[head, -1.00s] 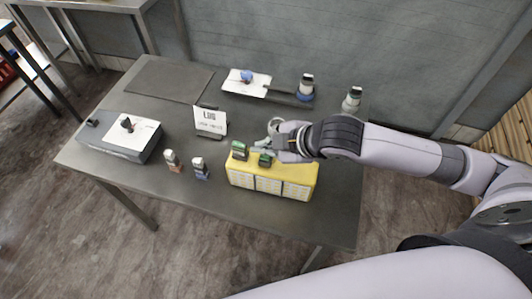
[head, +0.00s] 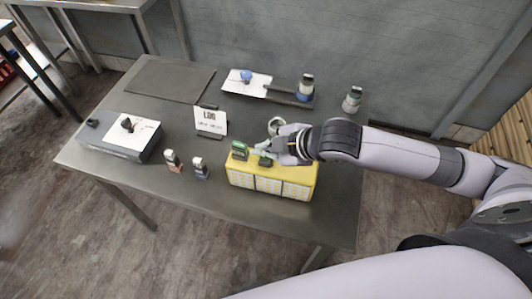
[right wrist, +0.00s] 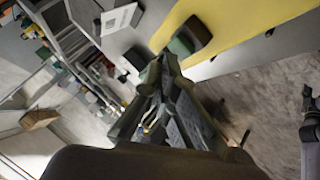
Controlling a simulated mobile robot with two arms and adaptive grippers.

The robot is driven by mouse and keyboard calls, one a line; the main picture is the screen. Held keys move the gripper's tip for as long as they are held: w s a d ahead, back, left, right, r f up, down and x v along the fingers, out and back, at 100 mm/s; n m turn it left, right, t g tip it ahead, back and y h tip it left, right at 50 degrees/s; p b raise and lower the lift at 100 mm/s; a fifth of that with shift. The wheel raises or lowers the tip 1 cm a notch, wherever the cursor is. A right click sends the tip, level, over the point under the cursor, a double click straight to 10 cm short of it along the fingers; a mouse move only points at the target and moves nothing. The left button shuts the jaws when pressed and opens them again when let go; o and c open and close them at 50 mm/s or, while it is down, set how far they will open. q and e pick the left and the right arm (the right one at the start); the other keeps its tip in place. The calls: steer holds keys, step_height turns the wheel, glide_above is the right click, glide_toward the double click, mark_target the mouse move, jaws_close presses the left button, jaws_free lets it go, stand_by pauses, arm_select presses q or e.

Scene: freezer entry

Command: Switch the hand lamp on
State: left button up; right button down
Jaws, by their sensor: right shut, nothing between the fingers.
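A yellow box (head: 243,182) with white panels on its front stands at the table's front right. Two dark green blocks, a left one (head: 240,150) and a right one (head: 265,161), are on its top. I cannot tell for sure which object is the hand lamp. My right gripper (head: 268,149) is shut and empty, close above the right green block; contact cannot be told. The right wrist view shows the gripper (right wrist: 163,68) near a green block (right wrist: 183,43) on the yellow box (right wrist: 245,22). A pale ring (head: 275,126) is partly hidden behind the gripper. My left gripper is not in view.
Two small blocks (head: 172,160) (head: 200,168) and a sign (head: 210,121) stand mid-table. Behind are a blue-based device (head: 305,88), a grey-white one (head: 352,99) and a white plate (head: 240,87).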

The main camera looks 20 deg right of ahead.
mark_target(265, 158)
steer(key=shift+f, duration=0.5)
stand_by(0.4)
steer(key=shift+r, duration=0.1)
steer(key=shift+r+p, duration=0.85)
steer(key=shift+p, duration=0.25)
step_height(265, 158, up, 6)
steer(key=p, duration=0.6)
